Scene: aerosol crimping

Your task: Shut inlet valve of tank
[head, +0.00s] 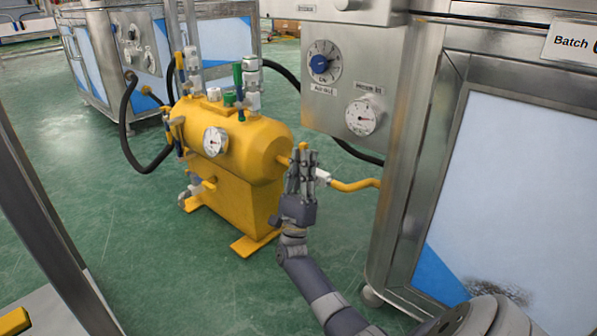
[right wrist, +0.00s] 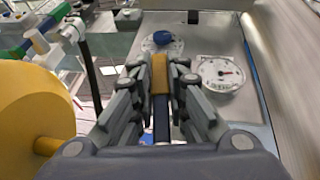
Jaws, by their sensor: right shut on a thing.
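The yellow tank (head: 237,185) stands on the green floor at the centre of the head view, with a round gauge (head: 215,141) on its front. A yellow pipe (head: 355,185) runs from the tank's right end to the steel cabinet, with a valve in it. My right gripper (head: 302,160) is at this valve and hides most of it. In the right wrist view the fingers (right wrist: 160,88) are shut on the yellow valve handle (right wrist: 159,72). The handle's tip also shows above the fingers in the head view (head: 303,146). My left gripper is not in view.
A steel cabinet (head: 452,90) with blue-and-white panels stands close to the right. Its control box carries a blue knob (head: 319,64) and a gauge (head: 361,117). Black hoses (head: 128,130) run behind the tank. Open floor (head: 150,260) lies in front of the tank.

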